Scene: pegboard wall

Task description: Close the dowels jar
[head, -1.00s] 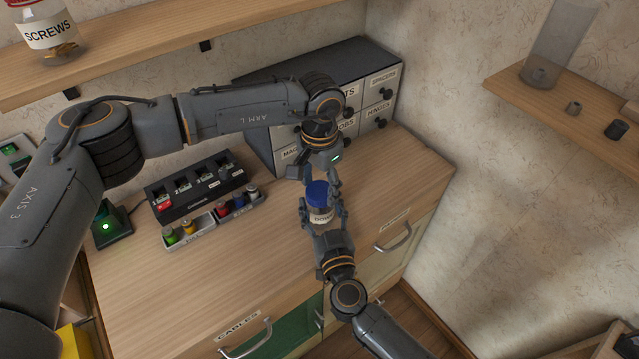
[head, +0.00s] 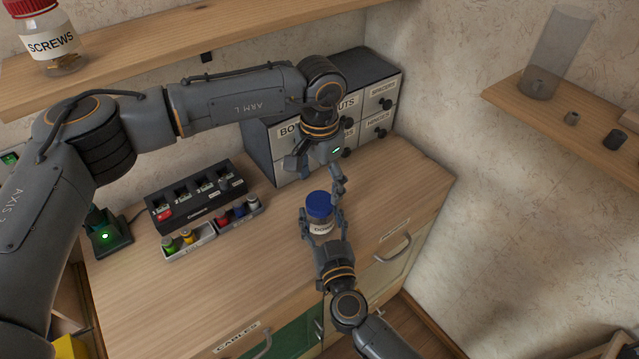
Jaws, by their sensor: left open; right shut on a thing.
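The dowels jar (head: 321,228) stands upright on the wooden counter, its white label partly hidden by gripper fingers. Its blue lid (head: 319,204) sits on top of the jar; I cannot tell how tight it is. My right gripper (head: 322,222) comes from the front and is shut around the jar's body. My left gripper (head: 318,183) is above and behind the jar, open and empty, with its fingers apart from the lid.
A grey cabinet of labelled drawers (head: 377,104) stands behind the grippers. A black charger block (head: 196,194) and trays of coloured batteries (head: 188,240) lie to the left. A screws jar (head: 50,42) stands on the upper shelf. The counter's left front is clear.

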